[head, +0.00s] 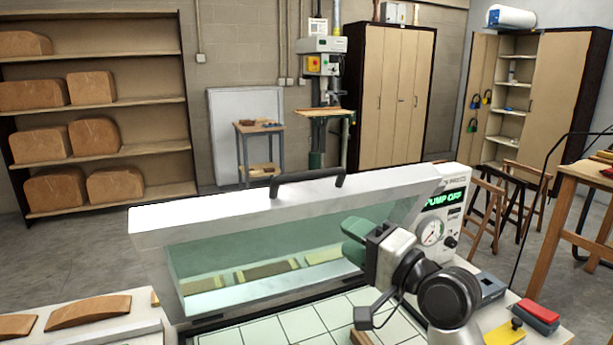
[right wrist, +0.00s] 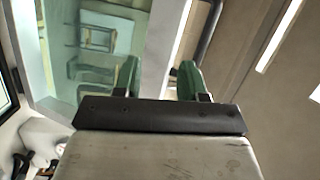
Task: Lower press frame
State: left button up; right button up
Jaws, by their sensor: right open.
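The press frame (head: 215,212) stands raised and tilted over the press bed, a white frame around a greenish see-through sheet. A black handle (head: 306,176) sits on its top edge. My right gripper (head: 354,240) is in front of the frame's right part, below the handle. In the right wrist view its green fingers (right wrist: 160,74) are apart with nothing held between them. The frame's pale edge (right wrist: 168,45) shows beyond the fingers, with a dark bar that looks like the handle (right wrist: 207,30) past it. I cannot tell whether the fingers touch the frame. My left gripper is out of view.
The gridded press bed (head: 290,328) lies below. The control box (head: 437,228) at the right reads PUMP OFF. Curved wooden pieces (head: 88,311) lie at the left. Red and yellow items (head: 538,316) lie at the right front. Shelves and cabinets stand far behind.

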jog(key=y, duration=0.2)
send_near(311, 178)
jog(key=shift+m+t, duration=0.3)
jog(key=p+x, duration=0.1)
jog(key=x, duration=0.6)
jog(key=p+x, duration=0.1)
jog(key=x, duration=0.3)
jog(key=shift+a+f+p, duration=0.15)
jog(key=shift+f+p, duration=0.1)
jog(key=shift+p, duration=0.05)
jog(key=shift+s, duration=0.1)
grip_shut()
